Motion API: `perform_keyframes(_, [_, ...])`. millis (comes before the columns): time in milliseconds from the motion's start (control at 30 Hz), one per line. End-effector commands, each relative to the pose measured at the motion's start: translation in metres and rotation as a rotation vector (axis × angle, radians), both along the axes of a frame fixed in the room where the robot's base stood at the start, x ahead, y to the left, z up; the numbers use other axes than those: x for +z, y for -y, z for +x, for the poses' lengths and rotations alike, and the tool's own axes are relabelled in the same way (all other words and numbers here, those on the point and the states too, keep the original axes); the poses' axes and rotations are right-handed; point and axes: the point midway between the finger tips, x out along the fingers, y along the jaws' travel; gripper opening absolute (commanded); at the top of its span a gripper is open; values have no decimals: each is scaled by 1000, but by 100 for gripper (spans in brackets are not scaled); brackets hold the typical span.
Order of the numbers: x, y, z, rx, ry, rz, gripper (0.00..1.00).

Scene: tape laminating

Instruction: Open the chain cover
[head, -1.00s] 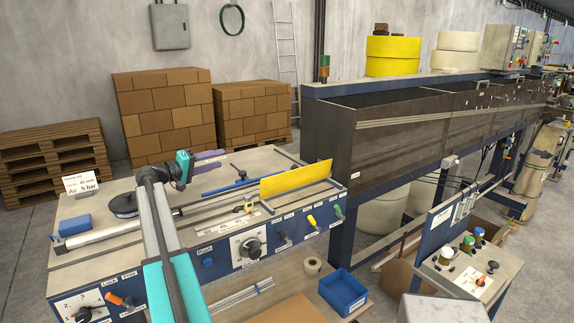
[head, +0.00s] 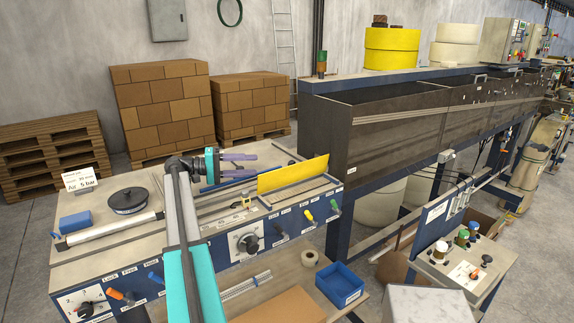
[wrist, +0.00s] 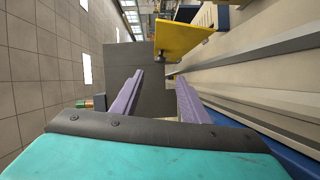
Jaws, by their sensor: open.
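A yellow panel (head: 293,173) stands upright along the back right of the machine's bench top. It may be the chain cover; I cannot tell for sure. In the wrist view the panel (wrist: 182,38) shows beyond my fingertips, with a small dark knob (wrist: 172,75) near it. My gripper (head: 255,164) is open and empty above the bench. Its two purple fingers point right toward the panel, just left of its near end. In the wrist view my gripper (wrist: 160,80) has a clear gap between the fingers, apart from the panel.
A black round disc (head: 128,201), a blue block (head: 76,222) and a white roller (head: 110,230) lie on the bench's left. A front panel of knobs and switches (head: 247,243) runs below. A long dark housing (head: 390,130) stands behind to the right. A blue bin (head: 341,286) sits lower.

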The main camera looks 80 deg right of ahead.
Motion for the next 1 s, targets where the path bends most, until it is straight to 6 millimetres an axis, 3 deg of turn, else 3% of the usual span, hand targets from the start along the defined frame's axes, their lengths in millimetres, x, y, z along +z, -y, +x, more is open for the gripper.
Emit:
perform_keyframes(367, [1,8,-22,-2,0,0,41])
perform_keyframes(1000, [-5,40,-105,-2,0,0,41])
